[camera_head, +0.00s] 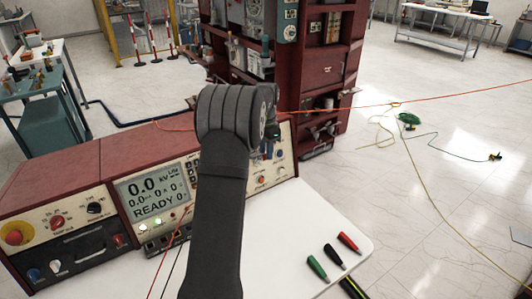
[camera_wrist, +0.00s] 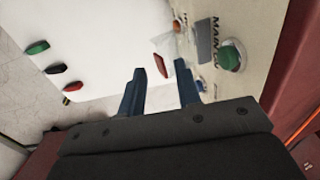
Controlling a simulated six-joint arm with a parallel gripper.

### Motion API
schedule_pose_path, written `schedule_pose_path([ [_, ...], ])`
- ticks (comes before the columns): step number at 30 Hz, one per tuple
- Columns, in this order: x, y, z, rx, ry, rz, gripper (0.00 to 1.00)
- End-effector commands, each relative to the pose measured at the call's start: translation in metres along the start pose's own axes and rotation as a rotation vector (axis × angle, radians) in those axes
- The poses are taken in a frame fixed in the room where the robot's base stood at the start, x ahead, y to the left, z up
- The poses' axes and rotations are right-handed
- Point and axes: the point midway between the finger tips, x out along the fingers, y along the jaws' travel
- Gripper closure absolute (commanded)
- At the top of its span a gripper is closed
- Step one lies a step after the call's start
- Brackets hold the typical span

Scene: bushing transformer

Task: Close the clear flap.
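In the wrist view, a clear flap (camera_wrist: 182,48) stands out from the console panel beside a red switch (camera_wrist: 161,65). It looks raised and is see-through, so its exact edges are hard to tell. My gripper (camera_wrist: 161,80) has two dark blue fingers, spread apart with nothing between them. The fingertips point toward the switch and flap, and the right finger is close to the panel. I cannot tell whether a finger touches the flap. In the head view my arm covers most of the gripper and that part of the panel, and the flap cannot be made out.
The red console (camera_head: 82,166) carries a lit display (camera_head: 155,194), knobs and buttons. In the wrist view a green button (camera_wrist: 231,56) sits right of the flap. A green plug (camera_head: 317,267), a black plug (camera_head: 333,254) and a red plug (camera_head: 348,242) lie on the white tabletop (camera_head: 300,212).

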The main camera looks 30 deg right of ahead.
Motion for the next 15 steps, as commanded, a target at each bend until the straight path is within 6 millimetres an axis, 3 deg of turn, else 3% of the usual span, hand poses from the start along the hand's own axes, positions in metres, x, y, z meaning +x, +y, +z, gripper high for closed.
schedule_pose_path([
  [4, 0.0114, 0.0004, 0.0004, 0.000, -0.001, 0.001, 0.69],
  [13, 0.0134, 0.0002, 0.0002, 0.000, 0.000, 0.000, 0.69],
  [15, 0.0133, 0.0002, 0.0002, 0.000, 0.000, 0.000, 0.81],
])
